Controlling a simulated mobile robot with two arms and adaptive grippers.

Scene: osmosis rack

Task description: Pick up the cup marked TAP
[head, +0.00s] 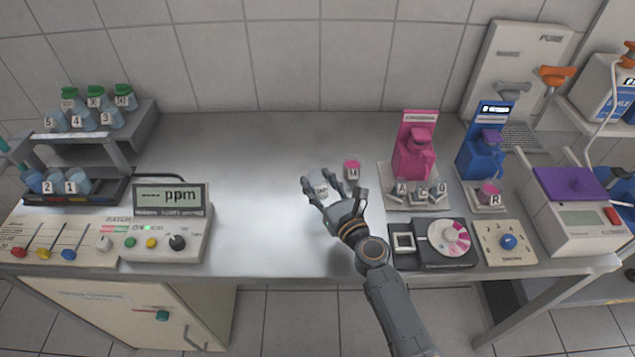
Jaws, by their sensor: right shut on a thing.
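The cup marked TAP (321,187) is a small pale cup at the middle of the metal bench. My right gripper (322,195) is around it, with its fingers shut on its sides. I cannot tell whether the cup rests on the bench or is just above it. Part of the cup is hidden by the fingers. My left gripper is not in view.
A cup marked M (352,170) with pink contents stands close to the right of the gripper. The ppm meter (170,222) stands at left, and the pink device (414,150) and dial box (445,243) at right. The bench behind the cup is clear.

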